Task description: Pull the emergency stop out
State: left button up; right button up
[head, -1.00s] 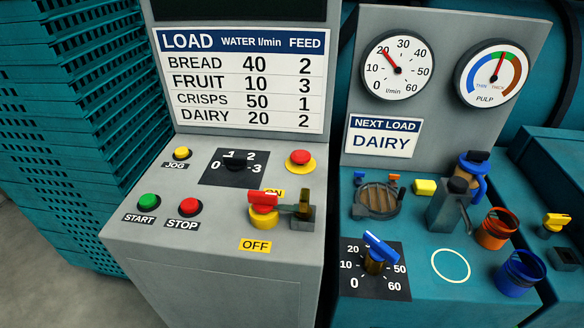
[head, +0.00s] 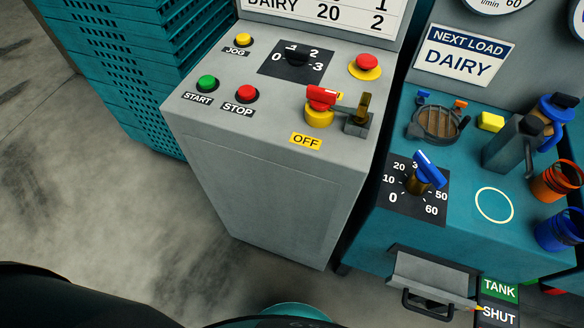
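The emergency stop, a red mushroom button (head: 367,62) on a yellow disc, is at the back right of the grey control cabinet's top (head: 215,135) in the head view. From this angle I cannot tell whether it is pressed in or out. Nothing touches it. Neither of my grippers shows in this view.
In front of it are a red-handled switch (head: 322,97) on a yellow base and an upright lever (head: 362,112). A selector dial (head: 297,56) is left of it. Green start (head: 207,84) and red stop (head: 246,93) buttons are nearer. A teal machine stands at right.

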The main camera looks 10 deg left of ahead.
aim_at(367, 62)
jog(key=l+z, duration=0.4)
jog(key=i+l+z, duration=0.15)
jog(key=l+z, duration=0.3)
jog(key=j, duration=0.1)
